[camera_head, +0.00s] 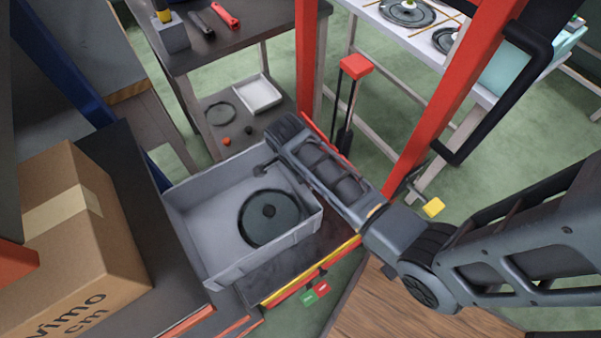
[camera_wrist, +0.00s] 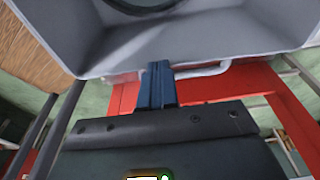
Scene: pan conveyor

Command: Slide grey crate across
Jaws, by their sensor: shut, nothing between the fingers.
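The grey crate (camera_head: 201,222) stands open on a dark platform at the centre left of the head view. A dark round pan or lid (camera_head: 270,216) lies in it. My gripper (camera_head: 262,170) is at the crate's far right side, near its rim. In the wrist view, the blue fingers (camera_wrist: 158,70) are shut together with nothing between them. They point at the crate (camera_wrist: 210,45), just beside a pale bar (camera_wrist: 208,70) along its edge. I cannot tell whether the fingertips touch the crate.
A cardboard box (camera_head: 75,235) stands on a dark surface left of the crate. Red posts (camera_head: 450,95) rise behind and right of my arm. A yellow-edged platform (camera_head: 310,272) lies in front of the crate. A dark workbench (camera_head: 235,35) with tools stands behind.

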